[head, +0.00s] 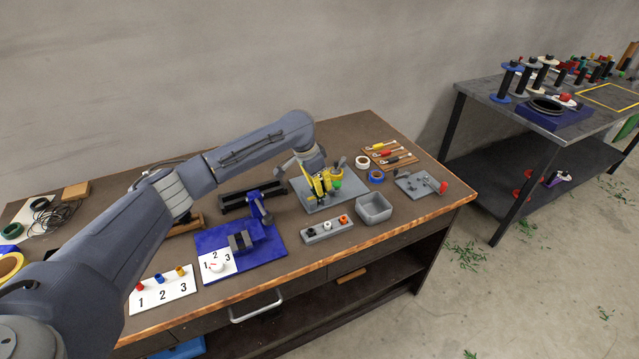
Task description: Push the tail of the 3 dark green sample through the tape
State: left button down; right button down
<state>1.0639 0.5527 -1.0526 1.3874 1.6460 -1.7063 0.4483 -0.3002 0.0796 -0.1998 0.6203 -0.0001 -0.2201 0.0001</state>
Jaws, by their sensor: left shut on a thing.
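My left gripper (312,182) is over the grey plate (313,203) at the middle of the bench, among yellow pieces (321,186). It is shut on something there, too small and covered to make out. A white tape-like ring (362,161) and a blue one (376,176) lie right of the plate. A dark green ring (12,231) lies at the far left. My right gripper is not in view.
A blue board with a clamp (261,247) and a numbered white card (162,290) lie left. Handled tools (388,153) lie behind right.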

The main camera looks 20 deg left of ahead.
pick_arm(q)
jog(key=shift+f, duration=0.8)
jog(key=shift+w+a, duration=1.1)
jog(key=shift+w, duration=0.2)
dwell(0.8)
jog(key=shift+s+d, duration=0.15)
jog(key=shift+s, duration=0.1)
jog(key=shift+s+d+r, duration=0.1)
jog(key=shift+s+d, duration=0.6)
jog(key=shift+r, duration=2.9)
